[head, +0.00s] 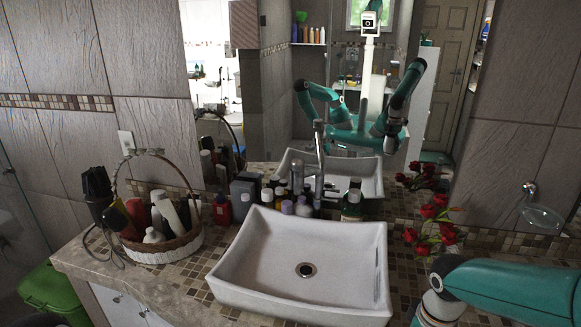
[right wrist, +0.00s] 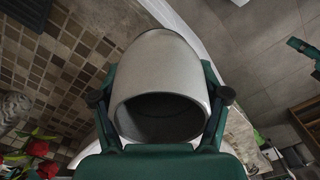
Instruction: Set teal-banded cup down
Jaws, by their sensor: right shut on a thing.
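My right gripper (right wrist: 162,88) shows in the right wrist view, with one dark finger on each side of a pale grey cup (right wrist: 160,58). It is shut on the cup. The cup's dark open mouth faces the camera; no teal band can be made out on the part that shows. Behind the cup are the mosaic counter (right wrist: 62,52) on the left and the floor (right wrist: 262,62) on the right, so the cup is near the counter's edge. In the head view only my right arm shows at the lower right; its gripper and the cup are out of frame. My left gripper is not in view.
A white basin (head: 240,270) fills the middle of the counter (head: 175,283), with a tap (head: 319,165) and several bottles behind it. A wicker basket (head: 160,253) of bottles stands left. A mirror reflects me.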

